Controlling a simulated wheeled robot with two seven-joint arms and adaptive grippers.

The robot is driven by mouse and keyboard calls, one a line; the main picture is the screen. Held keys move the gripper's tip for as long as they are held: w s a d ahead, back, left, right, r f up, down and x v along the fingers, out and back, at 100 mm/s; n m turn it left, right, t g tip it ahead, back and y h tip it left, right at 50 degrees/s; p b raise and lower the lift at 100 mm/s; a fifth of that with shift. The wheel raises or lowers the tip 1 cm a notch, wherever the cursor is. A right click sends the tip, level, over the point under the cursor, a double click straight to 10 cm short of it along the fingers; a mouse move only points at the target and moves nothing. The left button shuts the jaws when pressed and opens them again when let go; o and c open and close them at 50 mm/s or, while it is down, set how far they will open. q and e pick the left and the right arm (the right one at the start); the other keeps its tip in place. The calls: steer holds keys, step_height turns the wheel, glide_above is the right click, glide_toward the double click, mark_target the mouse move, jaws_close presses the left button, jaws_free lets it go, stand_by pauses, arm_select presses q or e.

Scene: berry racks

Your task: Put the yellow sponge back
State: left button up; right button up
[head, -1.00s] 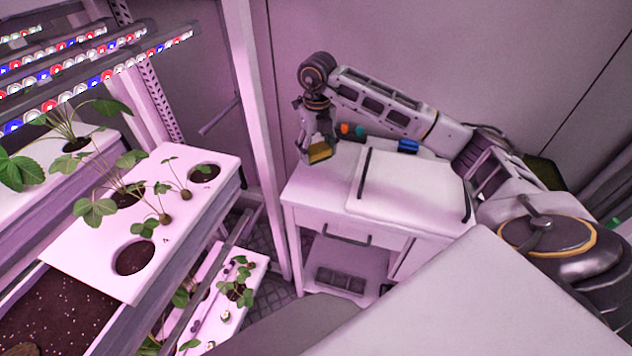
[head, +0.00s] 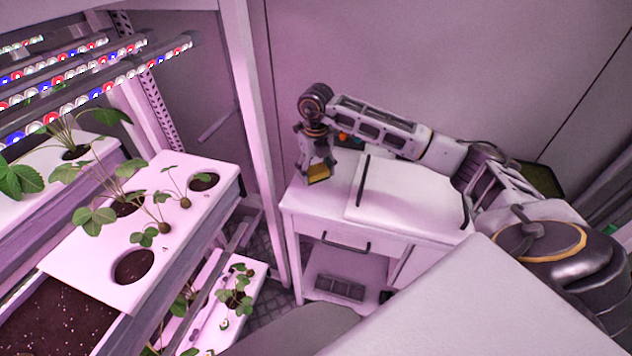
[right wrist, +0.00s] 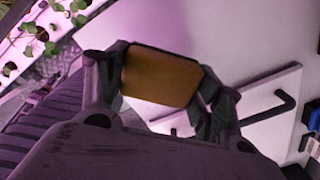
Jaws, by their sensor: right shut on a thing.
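The yellow sponge (head: 318,173) is a small block with a dark layer, held between the fingers of my right gripper (head: 316,166). In the head view it hangs over the left back part of the white cabinet top (head: 308,205); I cannot tell whether it touches the surface. In the right wrist view the sponge (right wrist: 160,77) shows its broad yellow face between both fingertips of the right gripper (right wrist: 160,82). My left gripper is not in view.
A white lidded box or panel with dark handles (head: 408,190) lies on the cabinet top, right of the sponge. Small orange items (head: 344,136) sit behind my right arm. A plant rack (head: 75,240) with seedlings and lamps stands at the left. The cabinet's front left top is clear.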

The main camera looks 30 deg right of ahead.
mark_target(316, 189)
steer(key=shift+f, duration=0.55)
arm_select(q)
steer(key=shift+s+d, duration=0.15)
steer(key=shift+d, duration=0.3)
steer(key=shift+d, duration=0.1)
arm_select(e)
steer(key=shift+f, duration=1.8)
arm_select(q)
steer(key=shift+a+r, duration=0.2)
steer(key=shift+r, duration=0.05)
arm_select(e)
steer(key=shift+f, duration=0.1)
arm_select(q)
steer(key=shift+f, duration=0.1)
arm_select(e)
steer(key=shift+f, duration=0.15)
steer(key=o, duration=0.9)
steer(key=shift+r, duration=0.25)
